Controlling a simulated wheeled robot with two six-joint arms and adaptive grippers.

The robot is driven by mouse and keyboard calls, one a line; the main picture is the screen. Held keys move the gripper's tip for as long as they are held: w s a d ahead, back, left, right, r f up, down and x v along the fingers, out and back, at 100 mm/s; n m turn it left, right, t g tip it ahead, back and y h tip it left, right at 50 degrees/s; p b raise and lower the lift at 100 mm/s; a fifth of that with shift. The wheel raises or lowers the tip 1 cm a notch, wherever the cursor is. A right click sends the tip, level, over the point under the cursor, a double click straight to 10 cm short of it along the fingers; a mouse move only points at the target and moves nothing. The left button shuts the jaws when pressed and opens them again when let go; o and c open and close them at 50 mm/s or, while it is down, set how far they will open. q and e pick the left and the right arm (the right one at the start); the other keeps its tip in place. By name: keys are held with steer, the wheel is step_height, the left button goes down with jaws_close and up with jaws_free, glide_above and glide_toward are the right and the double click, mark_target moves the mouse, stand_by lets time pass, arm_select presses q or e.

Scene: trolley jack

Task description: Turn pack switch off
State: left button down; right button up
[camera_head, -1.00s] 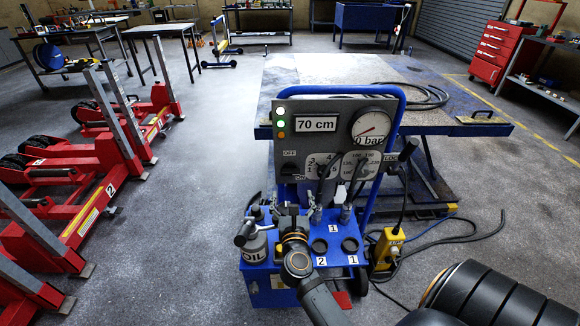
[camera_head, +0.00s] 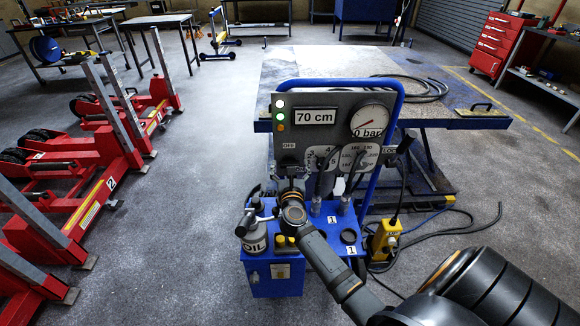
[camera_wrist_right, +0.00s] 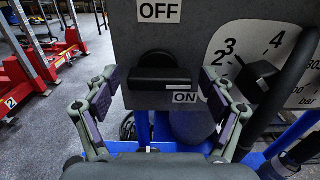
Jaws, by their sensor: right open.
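The pack switch (camera_wrist_right: 160,72) is a black rotary knob on the grey control panel (camera_head: 300,96). In the right wrist view its bar lies about level, with the OFF label (camera_wrist_right: 159,11) above it and the ON label (camera_wrist_right: 185,97) below right. My right gripper (camera_wrist_right: 162,88) is open, its fingers on either side of the switch, with visible gaps to it. In the head view my right gripper (camera_head: 291,180) is in front of the panel's lower left and hides most of the switch. My left gripper is not in view.
A selector knob (camera_wrist_right: 258,76) with numbers sits right of the switch. The blue cart (camera_head: 275,276) carries an oil can (camera_head: 252,235) below the panel. A yellow pendant (camera_head: 385,241) hangs at the cart's right. Red lift columns (camera_head: 75,190) stand at left.

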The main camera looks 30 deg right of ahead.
steer(key=c, duration=1.2)
steer(key=shift+o, duration=0.2)
steer(key=shift+r+n+p, duration=0.2)
steer(key=shift+n+p, duration=1.45)
steer(key=shift+n, duration=0.15)
steer(key=n+p, duration=0.4)
steer(key=n, duration=0.1)
steer(key=shift+a, duration=0.1)
steer(key=n+p, duration=0.3)
steer(key=n, duration=0.2)
steer(key=shift+n, duration=0.4)
arm_select(q)
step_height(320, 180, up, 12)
steer(key=p, duration=0.2)
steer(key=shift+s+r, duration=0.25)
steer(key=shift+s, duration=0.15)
arm_select(e)
steer(key=shift+f+n, duration=0.1)
steer(key=shift+n, duration=1.6)
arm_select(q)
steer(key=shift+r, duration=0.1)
arm_select(e)
steer(key=o, duration=1.2)
steer(key=shift+c, duration=0.2)
